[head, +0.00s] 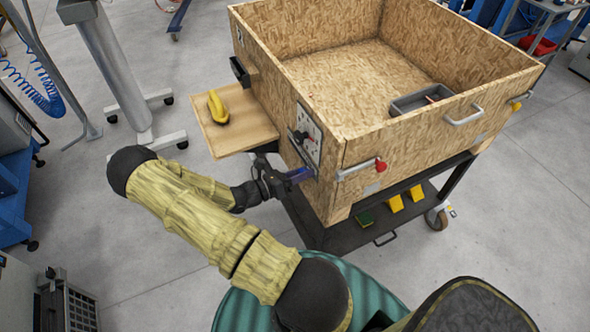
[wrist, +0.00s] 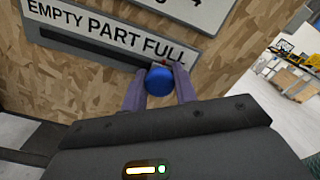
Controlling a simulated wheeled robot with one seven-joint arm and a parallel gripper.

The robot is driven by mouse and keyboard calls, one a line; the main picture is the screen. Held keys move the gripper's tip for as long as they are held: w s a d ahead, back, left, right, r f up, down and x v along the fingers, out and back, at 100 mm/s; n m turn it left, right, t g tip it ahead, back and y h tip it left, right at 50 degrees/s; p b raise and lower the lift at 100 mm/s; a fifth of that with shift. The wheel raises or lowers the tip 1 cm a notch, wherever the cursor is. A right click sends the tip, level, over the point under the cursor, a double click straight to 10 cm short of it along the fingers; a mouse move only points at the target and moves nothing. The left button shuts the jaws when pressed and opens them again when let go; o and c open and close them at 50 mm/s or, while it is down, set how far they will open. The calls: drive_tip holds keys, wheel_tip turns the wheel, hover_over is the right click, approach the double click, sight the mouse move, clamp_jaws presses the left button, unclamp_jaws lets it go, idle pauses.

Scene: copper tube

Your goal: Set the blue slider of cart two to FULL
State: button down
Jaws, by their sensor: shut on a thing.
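The blue slider (wrist: 160,80) is a round knob on the slotted plate fixed to the wooden crate wall. In the wrist view it sits just below the word FULL on the label strip (wrist: 105,25), at the right end of the visible slot. EMPTY and PART are to its left. My gripper (wrist: 158,88) is shut on the slider, one finger on each side. In the head view my gripper (head: 291,177) is at the crate's near left side, below the dial panel; the slider is mostly hidden there by the fingers.
The wooden crate (head: 425,128) stands on a black wheeled cart (head: 345,232). A side shelf (head: 243,136) with a yellow object (head: 218,108) sits just above my gripper. A red-knobbed lever (head: 360,168) is to the right. Floor to the left is mostly open.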

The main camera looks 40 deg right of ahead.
drive_tip(key=shift+s+a+f, duration=0.1)
drive_tip(key=shift+s+f, duration=0.05)
drive_tip(key=shift+s, duration=0.05)
drive_tip(key=c, duration=1.1)
unclamp_jaws()
drive_tip(key=b+v, duration=0.2)
drive_tip(key=v, duration=1.5)
drive_tip(key=shift+a, duration=0.15)
drive_tip(key=shift+r, duration=0.2)
